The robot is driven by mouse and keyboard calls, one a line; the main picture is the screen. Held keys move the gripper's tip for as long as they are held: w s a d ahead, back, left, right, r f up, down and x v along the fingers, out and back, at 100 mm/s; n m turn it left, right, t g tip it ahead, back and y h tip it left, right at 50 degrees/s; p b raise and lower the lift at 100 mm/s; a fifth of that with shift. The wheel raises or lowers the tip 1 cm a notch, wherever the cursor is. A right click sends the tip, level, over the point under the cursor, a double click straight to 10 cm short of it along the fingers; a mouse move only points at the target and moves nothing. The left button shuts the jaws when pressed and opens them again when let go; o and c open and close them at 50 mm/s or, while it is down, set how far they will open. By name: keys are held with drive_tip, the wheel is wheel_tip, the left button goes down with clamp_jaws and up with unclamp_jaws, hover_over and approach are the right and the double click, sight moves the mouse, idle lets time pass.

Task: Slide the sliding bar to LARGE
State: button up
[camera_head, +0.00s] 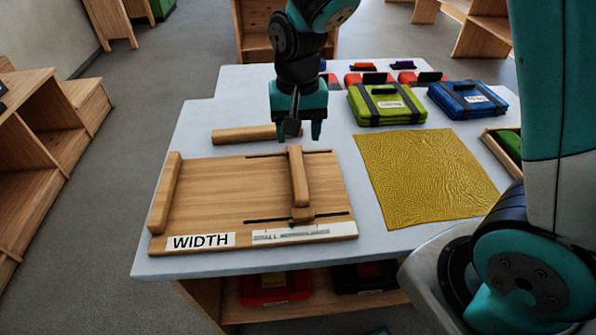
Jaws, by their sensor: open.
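The sliding bar (298,178) is a wooden bar lying across the right part of a wooden board (225,190), over two dark slots. A label reading WIDTH (201,241) is at the board's front left. A white scale strip (300,234) runs along the front right; its markings are too small to read, so I cannot tell where LARGE is. A fixed wooden rail (164,195) stands at the board's left edge. My gripper (302,134) is open and empty, pointing down near the far end of the sliding bar. I cannot tell whether it touches the bar.
A loose wooden bar (245,134) lies behind the board. A yellow textured cloth (425,175) lies to the right. Green (385,104) and blue (468,100) folded packs stand at the back right. A wooden tray (494,143) is at the right edge. My arm covers the right side.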

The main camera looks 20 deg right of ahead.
sight(298, 168)
wheel_tip(298, 168, down, 12)
drive_tip(key=shift+r+p, duration=0.2)
drive_tip(key=shift+p, duration=0.1)
